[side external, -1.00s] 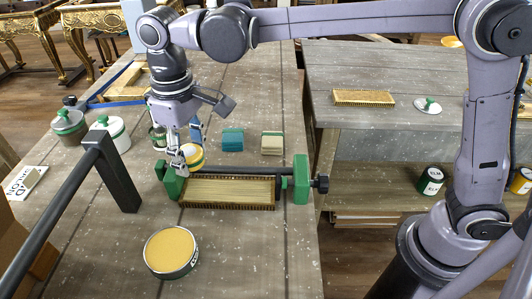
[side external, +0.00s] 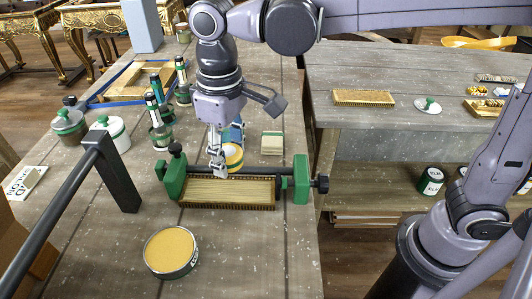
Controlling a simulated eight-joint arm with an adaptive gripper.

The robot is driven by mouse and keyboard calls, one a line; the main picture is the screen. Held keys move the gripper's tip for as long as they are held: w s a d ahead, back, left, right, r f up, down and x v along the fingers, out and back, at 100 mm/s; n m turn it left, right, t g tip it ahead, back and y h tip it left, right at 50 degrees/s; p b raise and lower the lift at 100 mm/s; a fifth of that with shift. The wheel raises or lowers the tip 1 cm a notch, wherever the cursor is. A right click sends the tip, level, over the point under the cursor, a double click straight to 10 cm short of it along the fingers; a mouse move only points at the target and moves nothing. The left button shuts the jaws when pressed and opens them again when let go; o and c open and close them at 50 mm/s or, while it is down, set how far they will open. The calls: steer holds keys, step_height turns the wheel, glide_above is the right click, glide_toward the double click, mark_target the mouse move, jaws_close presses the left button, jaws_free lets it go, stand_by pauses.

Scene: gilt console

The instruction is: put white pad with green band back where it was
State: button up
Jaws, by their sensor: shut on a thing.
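My gripper (side external: 219,169) is shut on a small round white pad (side external: 234,157) with a yellowish face. Its green band is hard to make out at this size. The pad is tilted, beside the fingers, behind the middle of a gilt strip (side external: 215,191) in a green clamp (side external: 301,180). I cannot tell whether the pad touches the clamp's dark bar. A cream block with a green band (side external: 271,144) lies on the table to the right. A teal block (side external: 237,133) is mostly hidden behind my gripper.
An open tin with yellow contents (side external: 171,251) stands in front of the clamp. A black post and rail (side external: 115,175) rise at the front left. The table's right front is clear.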

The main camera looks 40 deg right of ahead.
steer(key=s+d, duration=0.4)
steer(key=s, duration=0.2)
glide_above(245, 258)
steer(key=shift+m, duration=0.4)
step_height(245, 258, down, 7)
steer(key=shift+f, duration=2.25)
steer(key=shift+f, duration=0.1)
steer(key=o, duration=1.1)
step_height(245, 258, up, 12)
